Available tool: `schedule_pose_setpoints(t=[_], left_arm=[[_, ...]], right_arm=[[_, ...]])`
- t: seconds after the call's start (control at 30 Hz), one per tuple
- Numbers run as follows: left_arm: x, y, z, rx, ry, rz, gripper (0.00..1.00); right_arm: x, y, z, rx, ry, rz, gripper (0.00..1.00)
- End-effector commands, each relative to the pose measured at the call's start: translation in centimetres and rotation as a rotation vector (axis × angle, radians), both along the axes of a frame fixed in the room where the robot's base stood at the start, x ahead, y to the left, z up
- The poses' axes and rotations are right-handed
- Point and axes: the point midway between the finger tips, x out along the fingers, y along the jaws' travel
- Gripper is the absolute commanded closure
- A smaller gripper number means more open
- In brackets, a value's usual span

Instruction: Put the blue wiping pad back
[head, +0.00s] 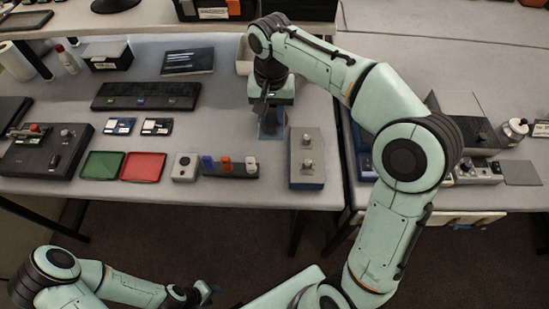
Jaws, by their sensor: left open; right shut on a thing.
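My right gripper (268,108) reaches over the table from the right and points down. It is shut on a blue piece, the blue wiping pad (270,129), whose lower part shows below the fingers. I cannot tell whether the pad touches the table. My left gripper (206,292) is open and empty, low at the bottom of the view, in front of the table and away from its objects.
A grey block with knobs (307,158) stands right of the pad. A dark rack with blue, orange and white pieces (231,172) stands in front left. Green (102,165) and red (143,167) trays lie further left. A black long tray (146,96) lies behind.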

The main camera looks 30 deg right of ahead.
Motion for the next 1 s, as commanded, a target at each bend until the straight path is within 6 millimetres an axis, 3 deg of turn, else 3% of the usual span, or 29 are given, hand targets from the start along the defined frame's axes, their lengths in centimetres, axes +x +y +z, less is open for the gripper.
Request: schedule_pose_setpoints(t=[0.03,0.3,0.43,0.67,0.9,1.0], left_arm=[[-0.7,0.0,-0.8,0.001,0.008,0.0,0.57],[-2.0,0.0,-2.3,0.0,0.023,0.001,0.57],[-2.2,0.0,-2.5,0.0,0.025,0.0,0.57],[-2.4,0.0,-2.8,0.0,0.027,0.0,0.57],[-2.7,0.0,-3.3,0.0,0.031,0.0,0.57],[-2.8,0.0,-3.3,0.0,0.031,0.0,0.57]], right_arm=[[-0.3,-0.1,-2.0,0.0,0.011,-0.001,1.0],[-0.3,-0.1,-9.1,-0.001,0.01,-0.001,1.0],[-0.2,-0.1,-11.1,0.0,0.007,-0.001,1.0],[-0.1,0.0,-13.1,0.0,0.005,-0.001,1.0],[-0.1,0.0,-17.1,0.0,0.005,0.0,1.0],[-0.1,0.0,-17.7,0.0,0.004,-0.001,1.0]])
